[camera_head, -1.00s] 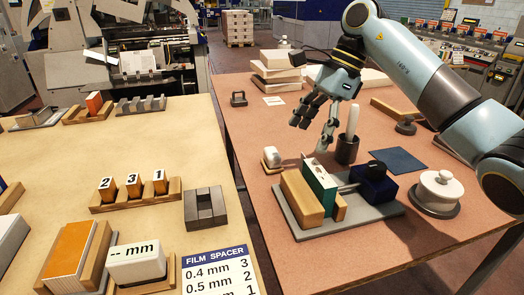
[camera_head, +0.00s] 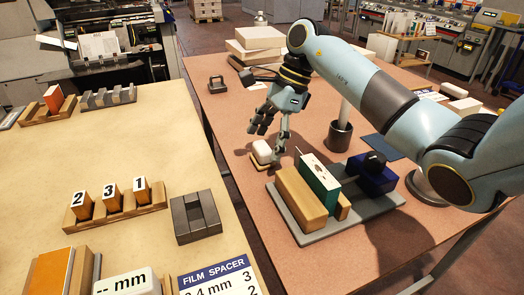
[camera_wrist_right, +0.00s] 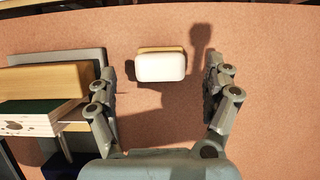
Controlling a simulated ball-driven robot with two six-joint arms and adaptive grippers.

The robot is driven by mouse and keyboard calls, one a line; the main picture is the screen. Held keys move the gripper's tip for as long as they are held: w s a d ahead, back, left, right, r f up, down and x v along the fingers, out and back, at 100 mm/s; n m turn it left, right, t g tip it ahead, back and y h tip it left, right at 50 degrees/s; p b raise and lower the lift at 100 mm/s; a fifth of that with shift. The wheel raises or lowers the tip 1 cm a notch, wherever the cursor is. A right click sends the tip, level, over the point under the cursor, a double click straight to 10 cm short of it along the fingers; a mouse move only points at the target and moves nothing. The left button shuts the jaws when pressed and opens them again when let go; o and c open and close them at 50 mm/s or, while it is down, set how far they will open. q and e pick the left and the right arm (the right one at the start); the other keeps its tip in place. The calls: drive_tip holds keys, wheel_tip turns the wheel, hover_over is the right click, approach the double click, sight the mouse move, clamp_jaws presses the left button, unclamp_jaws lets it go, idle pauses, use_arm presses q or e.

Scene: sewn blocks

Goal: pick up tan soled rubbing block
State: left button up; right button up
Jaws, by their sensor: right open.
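The rubbing block (camera_head: 262,150) is a small white rounded block with a tan sole, on the pinkish-brown table near its left edge. In the right wrist view the white block (camera_wrist_right: 160,68) lies between and ahead of the spread fingers, with a strip of tan sole along its far edge. My right gripper (camera_head: 267,146) is open and empty, its fingers pointing down at the block. A finger is close beside the block in the head view; I cannot tell whether it touches. My left gripper is not in view.
A grey tray (camera_head: 318,236) holds a wooden block (camera_head: 300,204), a green block (camera_head: 320,183) and a dark blue block (camera_head: 372,177), close to the right gripper. A dark cup (camera_head: 340,136) stands behind. Table space left of the tray is narrow.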

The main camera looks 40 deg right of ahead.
sight(264, 145)
drive_tip(key=shift+x, duration=1.2)
drive_tip(key=shift+a+f, duration=0.1)
drive_tip(key=shift+f, duration=0.25)
drive_tip(key=shift+c, duration=0.6)
drive_tip(key=c, duration=1.2)
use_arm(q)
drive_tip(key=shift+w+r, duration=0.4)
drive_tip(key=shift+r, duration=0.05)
use_arm(e)
drive_tip(key=shift+r, duration=0.1)
drive_tip(key=shift+r, duration=0.1)
